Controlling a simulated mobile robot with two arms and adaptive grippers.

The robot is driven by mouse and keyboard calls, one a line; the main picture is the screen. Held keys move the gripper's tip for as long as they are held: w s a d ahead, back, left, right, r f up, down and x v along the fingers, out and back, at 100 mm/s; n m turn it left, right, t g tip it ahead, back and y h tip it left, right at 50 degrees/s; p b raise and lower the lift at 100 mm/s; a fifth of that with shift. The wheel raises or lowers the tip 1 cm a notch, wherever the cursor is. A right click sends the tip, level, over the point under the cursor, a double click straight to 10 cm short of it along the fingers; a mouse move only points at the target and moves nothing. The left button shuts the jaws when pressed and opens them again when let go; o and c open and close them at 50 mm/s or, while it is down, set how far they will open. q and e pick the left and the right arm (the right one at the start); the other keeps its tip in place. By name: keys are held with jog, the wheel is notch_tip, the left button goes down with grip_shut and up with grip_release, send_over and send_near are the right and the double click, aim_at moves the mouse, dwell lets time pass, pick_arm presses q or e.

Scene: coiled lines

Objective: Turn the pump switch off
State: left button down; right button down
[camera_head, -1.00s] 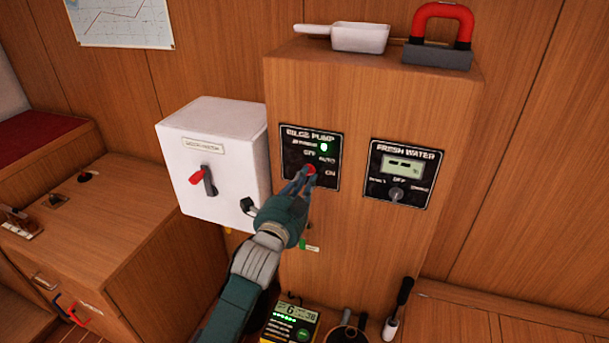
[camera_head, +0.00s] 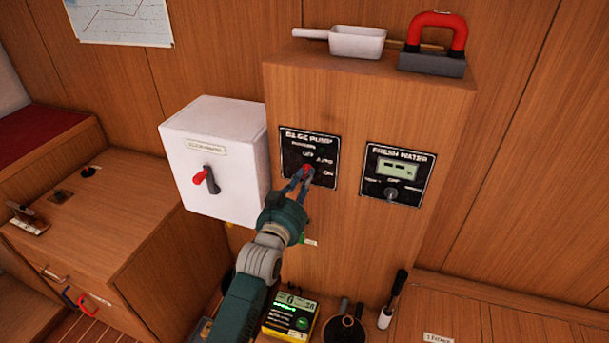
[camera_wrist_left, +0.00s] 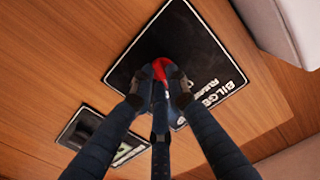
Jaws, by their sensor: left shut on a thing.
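The black bilge pump panel (camera_head: 325,146) is on the front of the wooden cabinet and also shows in the left wrist view (camera_wrist_left: 193,30). Its switch is a knob with a red part (camera_head: 308,170), seen as red between the fingers in the left wrist view (camera_wrist_left: 160,67). My left gripper (camera_head: 304,174) is shut on this switch, its fingers around the knob. The fingers hide most of the knob, so its exact setting is hard to read. No green lamp shows lit on the panel. My right gripper is out of view.
A white box (camera_head: 230,125) with a red-tipped lever (camera_head: 205,178) stands close left of the panel. The fresh water panel (camera_head: 410,193) is to the right. A yellow meter (camera_head: 290,316) stands below. A scoop (camera_head: 358,41) and a red-handled block (camera_head: 432,63) are on top.

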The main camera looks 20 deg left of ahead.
pick_arm(q)
jog(key=shift+n+p, duration=0.5)
jog(key=shift+n, duration=1.1)
jog(key=c, duration=1.7)
grip_release()
jog(key=s, duration=1.2)
jog(key=shift+a, duration=0.2)
